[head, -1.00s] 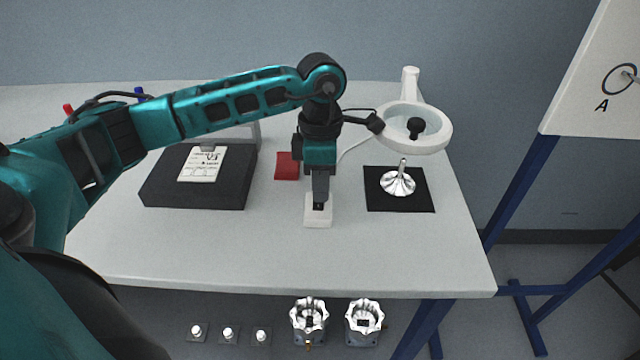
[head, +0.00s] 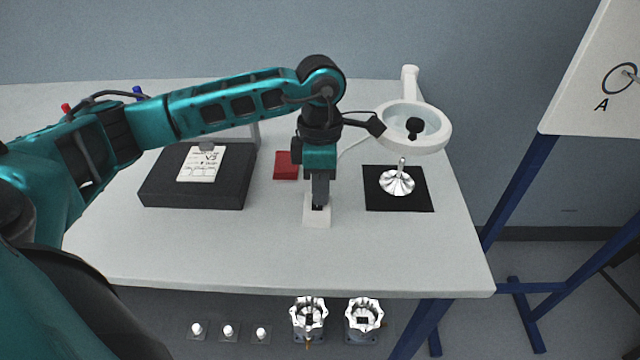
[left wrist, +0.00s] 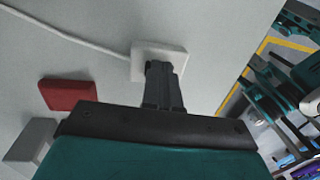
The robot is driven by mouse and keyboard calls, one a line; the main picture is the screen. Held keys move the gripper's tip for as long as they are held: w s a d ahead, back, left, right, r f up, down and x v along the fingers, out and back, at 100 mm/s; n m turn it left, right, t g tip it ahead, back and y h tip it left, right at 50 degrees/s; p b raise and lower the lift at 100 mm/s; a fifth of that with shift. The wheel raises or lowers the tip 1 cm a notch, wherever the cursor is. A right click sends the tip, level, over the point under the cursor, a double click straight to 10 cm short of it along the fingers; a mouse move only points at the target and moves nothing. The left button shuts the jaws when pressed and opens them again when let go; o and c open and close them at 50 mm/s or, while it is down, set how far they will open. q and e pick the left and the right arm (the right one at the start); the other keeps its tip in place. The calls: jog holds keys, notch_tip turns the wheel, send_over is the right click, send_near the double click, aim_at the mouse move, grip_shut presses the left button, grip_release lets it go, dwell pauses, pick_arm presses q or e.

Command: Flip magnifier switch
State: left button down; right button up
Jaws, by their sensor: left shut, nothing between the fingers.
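The magnifier's switch (head: 317,219) is a small white box on the table, with a dark part on its top beside my fingertips. My left gripper (head: 319,205) points down with its fingers shut and empty at the box, and its tips cover part of the top. The left wrist view shows the white switch box (left wrist: 172,53) behind the fingertips (left wrist: 158,66); I cannot tell whether they touch it. The magnifier (head: 437,138) has a white ring head on a stand at the table's back right. The right gripper is not in view.
A red block (head: 286,166) lies left of the switch. A black case (head: 160,190) with a paper card is further left. A silver part (head: 396,182) stands on a black mat (head: 415,203) under the magnifier. The table's front strip (head: 270,262) is clear.

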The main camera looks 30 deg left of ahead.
pick_arm(q)
jog(key=r+p, duration=0.2)
jog(key=r, duration=0.1)
jog(key=r+p, duration=0.1)
jog(key=r, duration=0.1)
jog(key=shift+w+a, duration=0.2)
jog(key=shift+w, duration=0.1)
notch_tip(320, 180, up, 9)
jog(key=w+b, duration=0.1)
jog(key=shift+a, duration=0.35)
jog(key=shift+f, duration=0.1)
